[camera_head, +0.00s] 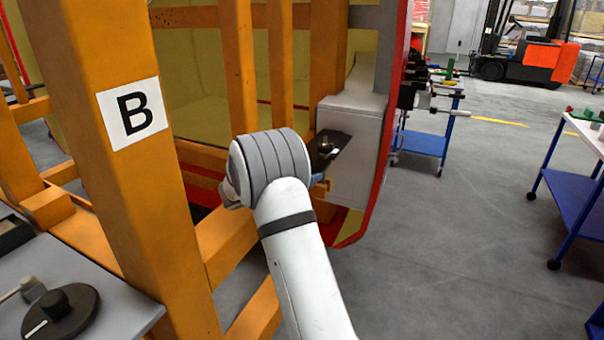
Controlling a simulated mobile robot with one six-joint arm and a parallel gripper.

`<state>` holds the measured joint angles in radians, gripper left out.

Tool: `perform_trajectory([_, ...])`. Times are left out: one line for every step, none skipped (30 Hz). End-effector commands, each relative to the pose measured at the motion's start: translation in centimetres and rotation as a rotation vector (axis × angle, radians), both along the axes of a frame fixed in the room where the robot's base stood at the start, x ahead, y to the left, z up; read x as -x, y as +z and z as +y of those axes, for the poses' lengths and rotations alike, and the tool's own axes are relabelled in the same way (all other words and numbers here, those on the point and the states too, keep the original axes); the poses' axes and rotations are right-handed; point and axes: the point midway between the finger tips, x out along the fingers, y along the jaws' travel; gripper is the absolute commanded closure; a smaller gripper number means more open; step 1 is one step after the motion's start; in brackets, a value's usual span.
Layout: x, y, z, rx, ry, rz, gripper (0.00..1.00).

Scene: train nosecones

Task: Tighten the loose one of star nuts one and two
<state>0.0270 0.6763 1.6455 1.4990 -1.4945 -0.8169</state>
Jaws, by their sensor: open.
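No part that I can clearly name as a star nut shows. A small bluish part beside the joint is too unclear to name.
An orange post marked B (136,115) stands close at left. A grey table (125,312) at bottom left bears a black disc with a knob (62,310). Blue carts (422,144) and (580,165) stand at right, with a forklift (530,55) behind. Floor between is clear.

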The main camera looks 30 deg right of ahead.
Motion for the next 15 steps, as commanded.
perform_trajectory([0.0, 0.0, 0.6, 0.000, 0.003, 0.000, 0.32])
perform_trajectory([0.0, 0.0, 1.0, 0.000, 0.004, 0.000, 0.32])
perform_trajectory([0.1, 0.0, 1.6, 0.001, 0.003, 0.000, 0.32])
perform_trajectory([0.1, -0.1, 2.1, 0.000, 0.003, 0.000, 0.32])
perform_trajectory([0.2, -0.1, 2.7, 0.000, 0.004, 0.000, 0.32])
perform_trajectory([0.2, -0.1, 3.4, 0.000, 0.004, 0.000, 0.32])
perform_trajectory([0.3, -0.1, 3.9, 0.001, 0.004, 0.000, 0.32])
perform_trajectory([0.3, -0.1, 4.5, 0.001, 0.004, 0.000, 0.32])
perform_trajectory([0.4, -0.1, 5.1, 0.000, 0.003, 0.000, 0.32])
perform_trajectory([0.4, -0.1, 5.5, 0.000, 0.003, 0.000, 0.32])
perform_trajectory([0.5, -0.1, 6.0, 0.000, 0.003, 0.000, 0.32])
perform_trajectory([0.5, -0.1, 6.4, 0.001, 0.002, 0.000, 0.32])
perform_trajectory([0.6, 0.0, 6.7, 0.001, 0.001, 0.000, 0.32])
perform_trajectory([0.6, 0.0, 6.9, 0.001, 0.001, 0.000, 0.32])
perform_trajectory([0.6, 0.0, 7.2, 0.000, 0.000, 0.000, 0.32])
